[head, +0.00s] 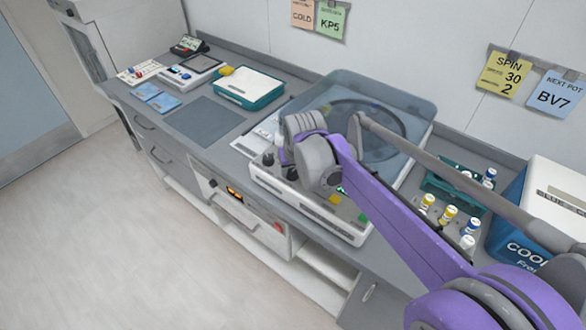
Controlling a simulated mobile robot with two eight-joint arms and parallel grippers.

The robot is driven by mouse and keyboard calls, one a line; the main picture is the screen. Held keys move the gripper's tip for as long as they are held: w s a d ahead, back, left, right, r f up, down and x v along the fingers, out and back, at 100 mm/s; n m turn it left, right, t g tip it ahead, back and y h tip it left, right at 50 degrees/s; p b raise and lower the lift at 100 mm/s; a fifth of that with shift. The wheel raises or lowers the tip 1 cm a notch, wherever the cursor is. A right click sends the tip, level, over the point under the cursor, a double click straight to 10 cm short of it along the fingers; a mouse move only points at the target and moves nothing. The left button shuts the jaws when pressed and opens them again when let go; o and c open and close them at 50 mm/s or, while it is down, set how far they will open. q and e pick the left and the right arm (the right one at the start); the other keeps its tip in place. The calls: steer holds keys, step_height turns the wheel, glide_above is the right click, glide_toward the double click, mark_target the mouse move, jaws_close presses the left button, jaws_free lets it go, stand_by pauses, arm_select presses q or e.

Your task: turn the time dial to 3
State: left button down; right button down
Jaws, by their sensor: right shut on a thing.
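The centrifuge (335,228) stands on the counter, with a clear bluish lid over a round bowl. Its sloped front panel carries dark dials, a yellow button (335,199) and a green button (363,218). One dark dial (268,158) shows at the panel's left end, and another dark dial (291,173) shows to its right. My right gripper (281,158) points down at this left part of the panel and is shut on a dial, apparently the time dial. My wrist hides much of it, and the dial's marks and setting are too small to read. My left gripper is not in view.
A vial rack (452,192) and several capped vials stand right of the centrifuge, beside a blue and white cooler box (510,205). A teal-edged tray (248,88) stands left at the back. A yellow SPIN note (505,75) hangs on the wall. The dark mat (204,122) is clear.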

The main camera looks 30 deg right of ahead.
steer(key=shift+c, duration=2.2)
jaws_free()
steer(key=v, duration=1)
steer(key=shift+r+p, duration=0.35)
steer(key=shift+r, duration=0.05)
steer(key=shift+s, duration=0.15)
